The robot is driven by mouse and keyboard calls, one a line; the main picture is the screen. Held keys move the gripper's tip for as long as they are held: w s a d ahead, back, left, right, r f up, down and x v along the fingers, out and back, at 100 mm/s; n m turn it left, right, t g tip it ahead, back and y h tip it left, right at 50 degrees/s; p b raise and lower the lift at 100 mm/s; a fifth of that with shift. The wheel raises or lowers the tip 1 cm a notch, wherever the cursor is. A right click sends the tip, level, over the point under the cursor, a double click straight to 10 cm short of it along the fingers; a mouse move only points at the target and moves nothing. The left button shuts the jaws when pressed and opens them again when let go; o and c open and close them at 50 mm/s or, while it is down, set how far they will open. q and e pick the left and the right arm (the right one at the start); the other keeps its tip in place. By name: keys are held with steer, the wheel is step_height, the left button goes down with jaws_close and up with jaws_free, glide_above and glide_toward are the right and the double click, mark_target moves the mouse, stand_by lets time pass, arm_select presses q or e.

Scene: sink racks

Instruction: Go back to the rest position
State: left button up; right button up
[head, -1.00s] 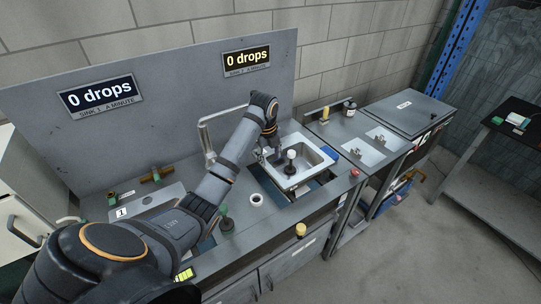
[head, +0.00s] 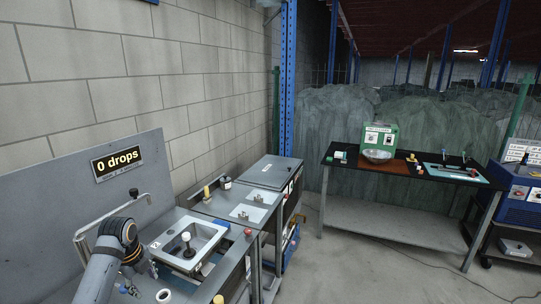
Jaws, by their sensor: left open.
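My left arm comes in at the lower left. My left gripper (head: 143,268) is small and dark against the bench, just left of the sink basin (head: 209,236); it is open and I see nothing held in it. My right gripper is out of view.
A sign reading 0 drops (head: 117,161) is on the grey back panel (head: 60,215). A grey lidded cabinet (head: 270,171) stands beyond the sink. A black table (head: 340,165) with a green dispenser (head: 378,139) is at the right. Open floor (head: 370,265) lies between.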

arm_select(q)
steer(key=s+d+f+n, duration=0.5)
steer(key=s+f+n, duration=0.1)
steer(key=s+f, duration=0.15)
steer(key=s+d+f+n+t, duration=0.1)
steer(key=s+d+n, duration=0.3)
steer(key=s+n, duration=0.45)
steer(key=s+d+f+n+t, duration=0.1)
steer(key=s+d+n, duration=0.2)
steer(key=s+n, duration=0.55)
steer(key=s+a+f+m+g+b, duration=0.1)
steer(key=s+f, duration=0.1)
steer(key=f, duration=1.2)
steer(key=s+a+f+g, duration=0.1)
steer(key=s+f, duration=0.1)
steer(key=f, duration=1.1)
steer(key=s+a+f+g+b, duration=0.1)
steer(key=s+f, duration=1.7)
steer(key=shift+s+a, duration=0.15)
steer(key=shift+a, duration=0.15)
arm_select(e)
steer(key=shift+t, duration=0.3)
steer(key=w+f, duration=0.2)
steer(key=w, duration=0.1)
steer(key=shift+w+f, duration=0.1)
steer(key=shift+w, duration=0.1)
